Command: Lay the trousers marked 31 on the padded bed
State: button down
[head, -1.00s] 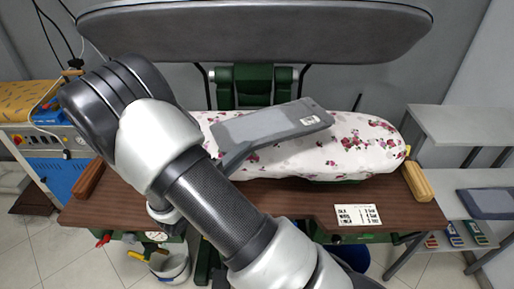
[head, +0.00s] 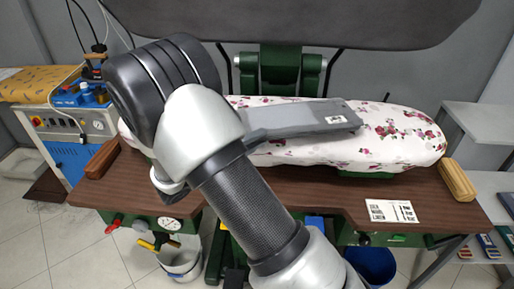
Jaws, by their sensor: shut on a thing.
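The grey folded trousers (head: 300,120) are over the padded bed (head: 400,150), which has a white cover with pink and red flowers. A small white tag (head: 334,119) shows near their right end; its number is too small to read. They look nearly level, and I cannot tell whether they rest fully on the cover. Their left end runs behind my arm. My gripper is hidden behind my own arm, so its fingers and their hold on the trousers cannot be seen.
The dark upper press plate (head: 300,20) hangs above the bed. A brown table (head: 300,185) surrounds it, with a printed card (head: 391,211) and a yellowish wooden block (head: 457,180) at the right. Grey shelves (head: 480,125) stand right; a blue-fronted machine (head: 70,150) stands left.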

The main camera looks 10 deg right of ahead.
jog(key=shift+f, duration=1.25)
jog(key=c, duration=1.7)
grip_release()
jog(key=shift+o, duration=0.2)
